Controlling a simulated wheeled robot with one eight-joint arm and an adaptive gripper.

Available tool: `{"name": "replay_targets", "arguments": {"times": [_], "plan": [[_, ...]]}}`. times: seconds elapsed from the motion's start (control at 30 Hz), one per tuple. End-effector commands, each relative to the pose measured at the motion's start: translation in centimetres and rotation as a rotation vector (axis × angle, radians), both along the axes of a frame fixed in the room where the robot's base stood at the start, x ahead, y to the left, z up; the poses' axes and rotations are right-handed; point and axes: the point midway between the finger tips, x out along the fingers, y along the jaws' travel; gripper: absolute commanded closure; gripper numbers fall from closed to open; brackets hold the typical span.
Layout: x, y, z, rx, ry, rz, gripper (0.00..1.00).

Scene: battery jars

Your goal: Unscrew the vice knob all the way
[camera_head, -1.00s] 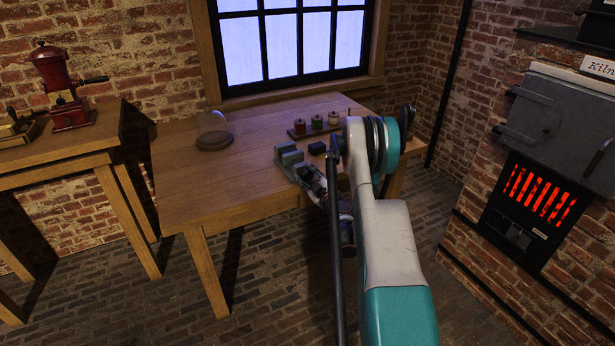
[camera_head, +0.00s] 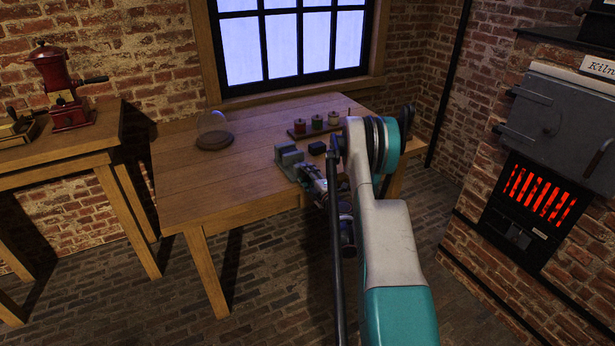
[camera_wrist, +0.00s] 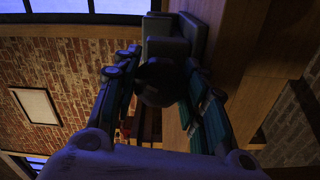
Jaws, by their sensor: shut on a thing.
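The grey-green vice (camera_head: 288,157) stands at the front edge of the wooden table in the head view. In the wrist view its body (camera_wrist: 180,40) is straight ahead, beyond the fingers. The dark round vice knob (camera_wrist: 158,84) sits between my two fingers, in front of the vice. My gripper (camera_wrist: 160,92) is shut on the knob, with one finger on each side. In the head view my gripper (camera_head: 312,178) is at the near side of the vice, partly hidden by my arm, and the knob cannot be made out there.
A red grinder (camera_head: 66,90) is on the left table. A glowing kiln (camera_head: 535,195) stands at right.

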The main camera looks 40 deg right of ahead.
Motion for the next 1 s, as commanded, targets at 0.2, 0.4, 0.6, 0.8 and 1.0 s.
{"name": "replay_targets", "arguments": {"times": [0.2,0.4,0.6,0.8,1.0], "plan": [[-0.06,0.05,-0.12,-0.026,0.007,0.001,0.84],[-0.05,0.04,-0.12,-0.027,0.008,0.000,0.84],[-0.05,0.04,-0.11,-0.026,0.007,0.000,0.47],[-0.03,0.01,-0.06,-0.025,0.006,0.000,0.40],[-0.01,-0.01,-0.01,-0.025,0.006,0.000,0.40]]}}
